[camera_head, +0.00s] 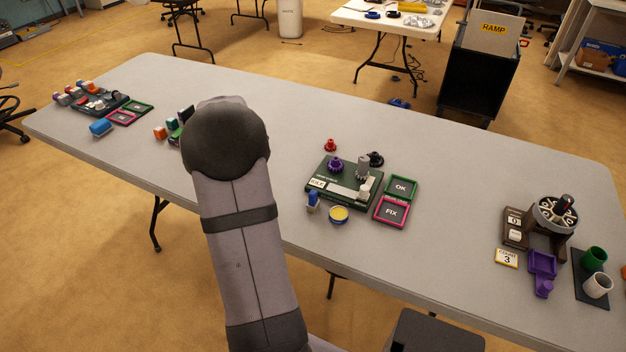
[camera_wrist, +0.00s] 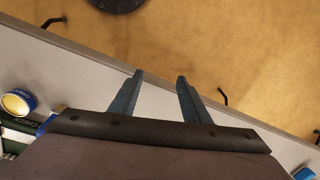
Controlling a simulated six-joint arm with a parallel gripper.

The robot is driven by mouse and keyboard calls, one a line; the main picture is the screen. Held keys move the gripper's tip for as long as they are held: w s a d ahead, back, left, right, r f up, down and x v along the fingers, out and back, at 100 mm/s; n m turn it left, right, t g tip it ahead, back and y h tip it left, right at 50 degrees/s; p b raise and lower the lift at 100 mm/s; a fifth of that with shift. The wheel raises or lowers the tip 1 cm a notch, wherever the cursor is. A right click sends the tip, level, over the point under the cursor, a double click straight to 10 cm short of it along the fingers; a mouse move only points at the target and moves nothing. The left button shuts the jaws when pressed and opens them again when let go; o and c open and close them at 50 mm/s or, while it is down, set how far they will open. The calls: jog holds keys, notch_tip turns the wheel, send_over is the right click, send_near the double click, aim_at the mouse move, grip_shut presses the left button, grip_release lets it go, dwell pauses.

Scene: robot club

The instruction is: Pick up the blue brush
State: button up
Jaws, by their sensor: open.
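A small upright blue item that looks like the blue brush (camera_head: 313,200) stands at the front left corner of a dark green board, left of a round tin with yellow contents. In the wrist view, a bit of blue (camera_wrist: 45,124) shows beside the tin at the left, partly hidden by the gripper body. My gripper (camera_wrist: 160,88) is open, with nothing between its two fingers. The fingers point across the table's edge toward the floor, apart from the brush. In the head view, my arm hides the gripper.
The green board (camera_head: 318,183) carries a purple gear and grey parts. The tin (camera_head: 338,214) is close right of the brush. OK (camera_head: 401,187) and FIX (camera_head: 391,211) trays lie to the right. Table space between these and the wheel stand (camera_head: 555,213) is clear.

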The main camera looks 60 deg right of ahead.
aim_at(313, 192)
jog(key=s+d+r+m+p, duration=0.1)
jog(key=s+d+r+p, duration=0.1)
jog(key=s+d, duration=0.2)
jog(key=s+d+r+m+p, duration=0.1)
jog(key=s+d+r+p, duration=0.1)
jog(key=d, duration=0.4)
jog(key=s+d+r+m+g+p, duration=0.1)
jog(key=s+d+r+p, duration=0.1)
jog(key=s+d, duration=0.3)
jog(key=shift+s+h+p, duration=0.4)
jog(key=shift+s+p, duration=0.4)
jog(key=shift+s, duration=0.25)
jog(key=shift+s+d+f, duration=0.1)
jog(key=shift+s+d, duration=0.05)
jog(key=shift+s, duration=0.05)
jog(key=shift+f+p, duration=0.3)
jog(key=shift+f, duration=0.7)
jog(key=shift+s+a+f+p, duration=0.1)
jog(key=shift+a+f+p, duration=0.15)
jog(key=shift+f+p, duration=0.25)
jog(key=shift+s+a+f+p, duration=0.1)
jog(key=shift+f+p, duration=0.5)
jog(key=shift+f, duration=1.5)
grip_shut()
